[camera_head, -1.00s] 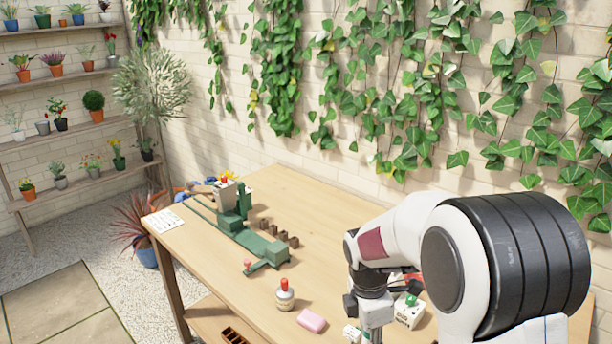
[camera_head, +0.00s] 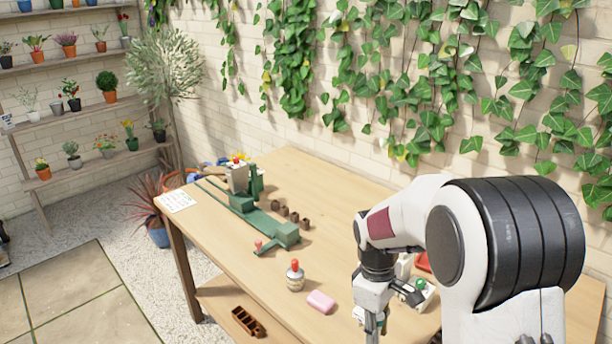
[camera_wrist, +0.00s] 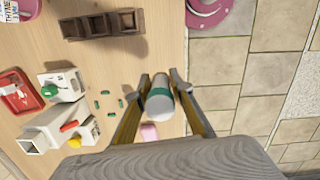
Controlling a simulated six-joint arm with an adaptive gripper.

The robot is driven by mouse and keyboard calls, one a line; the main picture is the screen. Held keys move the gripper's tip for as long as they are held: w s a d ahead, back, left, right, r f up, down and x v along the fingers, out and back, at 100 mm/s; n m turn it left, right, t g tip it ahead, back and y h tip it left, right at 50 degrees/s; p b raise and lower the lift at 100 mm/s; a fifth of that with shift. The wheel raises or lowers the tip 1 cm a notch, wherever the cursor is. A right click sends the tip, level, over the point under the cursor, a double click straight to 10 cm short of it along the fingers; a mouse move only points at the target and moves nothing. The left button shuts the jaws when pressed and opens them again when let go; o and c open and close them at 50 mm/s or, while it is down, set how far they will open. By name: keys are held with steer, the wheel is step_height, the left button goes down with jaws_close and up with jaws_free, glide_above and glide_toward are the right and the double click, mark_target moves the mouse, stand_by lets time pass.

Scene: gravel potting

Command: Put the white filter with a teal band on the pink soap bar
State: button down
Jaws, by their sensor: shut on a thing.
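The white filter with a teal band (camera_wrist: 159,102) is held between the two fingers of my gripper (camera_wrist: 160,84) in the wrist view. It hangs over the table's edge area, with paving visible beyond it. The pink soap bar (camera_head: 320,302) lies on the table near its front edge. It also shows in the wrist view (camera_wrist: 149,131), just below the filter in the picture and partly hidden by my gripper's body. In the head view my gripper (camera_head: 373,326) is to the right of the soap, and its fingertips and the filter are not clearly visible.
A bottle with a red cap (camera_head: 295,276) stands left of the soap. A green device (camera_head: 265,226) and several brown pots (camera_head: 293,215) stand farther back. White boxes (camera_wrist: 62,85) and a red tray (camera_wrist: 20,92) are on the other side. The table between bottle and device is clear.

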steer(key=s+f+m, duration=0.1)
steer(key=m, duration=0.2)
steer(key=s+f+m, duration=0.1)
steer(key=m, duration=0.2)
steer(key=s+d+f+m+y, duration=0.1)
steer(key=m, duration=0.3)
steer(key=shift+s+f+g, duration=0.2)
steer(key=shift+f+g, duration=0.05)
steer(key=shift+g, duration=0.05)
steer(key=shift+s+d+f+m, duration=0.25)
steer(key=shift+d+f+m, duration=0.1)
steer(key=shift+d, duration=0.1)
